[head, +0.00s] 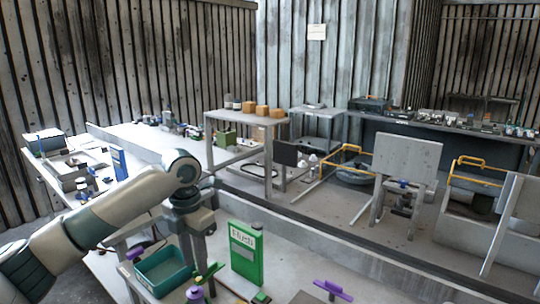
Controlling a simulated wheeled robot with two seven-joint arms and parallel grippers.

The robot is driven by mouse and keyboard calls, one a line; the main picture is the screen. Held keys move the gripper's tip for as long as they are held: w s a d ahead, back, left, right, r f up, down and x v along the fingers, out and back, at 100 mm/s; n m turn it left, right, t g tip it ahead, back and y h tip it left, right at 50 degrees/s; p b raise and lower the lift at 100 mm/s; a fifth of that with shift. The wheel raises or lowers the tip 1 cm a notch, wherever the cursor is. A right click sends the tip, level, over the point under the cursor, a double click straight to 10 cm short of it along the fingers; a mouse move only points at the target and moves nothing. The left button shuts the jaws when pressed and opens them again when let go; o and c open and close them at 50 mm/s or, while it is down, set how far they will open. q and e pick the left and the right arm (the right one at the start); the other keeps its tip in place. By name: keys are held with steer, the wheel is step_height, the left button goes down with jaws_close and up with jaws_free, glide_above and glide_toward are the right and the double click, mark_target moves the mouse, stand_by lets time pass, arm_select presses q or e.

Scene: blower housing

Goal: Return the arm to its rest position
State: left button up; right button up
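My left arm comes in from the left edge, pale with dark teal bands, and bends down at the wrist. My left gripper (195,262) is dark grey and points down over the near table, between the teal bin and the green box. Its fingertips are small and blend with grey parts behind them, so I cannot tell whether it is open or shut. I cannot make out anything held in it. My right arm and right gripper are not in view.
A purple-handled part (333,290) lies to the right. A small table (240,117) with orange blocks stands behind. A long workbench (440,130) runs along the back.

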arm_select(q)
steer(key=s+d+f+n+h, duration=0.1)
steer(key=s+d+f+n, duration=0.2)
steer(key=f, duration=0.3)
steer(key=s+d+f+n+h, duration=0.1)
steer(key=s+d+f+n, duration=0.3)
steer(key=f, duration=0.3)
steer(key=s+d+f+n+t+h, duration=0.1)
steer(key=s+d+f+n, duration=0.2)
steer(key=f, duration=0.4)
steer(key=shift+s+d+f+n, duration=0.15)
steer(key=shift+s+n, duration=0.6)
steer(key=shift+n, duration=0.25)
steer(key=s+a+f+n+t, duration=0.1)
steer(key=s+a+f+n, duration=0.1)
steer(key=s+f+n, duration=0.45)
steer(key=s+a+f+n+t, duration=0.1)
steer(key=s+a+f+n, duration=0.15)
steer(key=s+n, duration=0.65)
steer(key=s+a+f+n+y, duration=0.2)
steer(key=s+a+n+y, duration=0.1)
steer(key=s+a+n, duration=0.85)
step_height(320, 180, down, 28)
steer(key=s+d+n, duration=0.1)
steer(key=s, duration=0.1)
steer(key=s+a+f+g, duration=0.2)
steer(key=s+a+f, duration=0.1)
steer(key=s+f, duration=1.5)
steer(key=shift+s+f, duration=0.35)
steer(key=shift+s, duration=0.05)
